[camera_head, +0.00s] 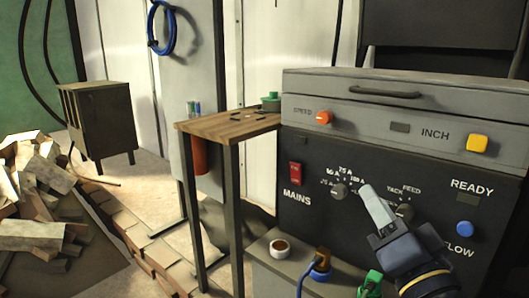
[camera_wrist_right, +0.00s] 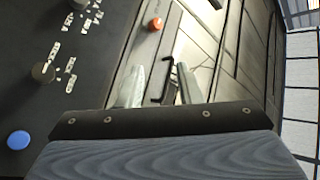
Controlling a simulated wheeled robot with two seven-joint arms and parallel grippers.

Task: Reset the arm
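My right gripper (camera_head: 370,192) is in front of the black control panel (camera_head: 300,240), over the area between two dark knobs. In the head view its pale fingers overlap, pointing up and to the left. In the right wrist view the two fingers of this gripper (camera_wrist_right: 158,78) stand apart with nothing between them. The orange speed knob (camera_wrist_right: 155,24) and the blue button (camera_wrist_right: 18,140) also show there. My left gripper is in neither view.
The panel has a red mains switch (camera_head: 295,174) and a yellow button (camera_head: 477,143). A ledge (camera_head: 262,256) below holds a cup (camera_head: 279,248) and plugs. A wooden table (camera_head: 225,125) stands left of the panel, a rubble pile (camera_head: 40,200) farther left.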

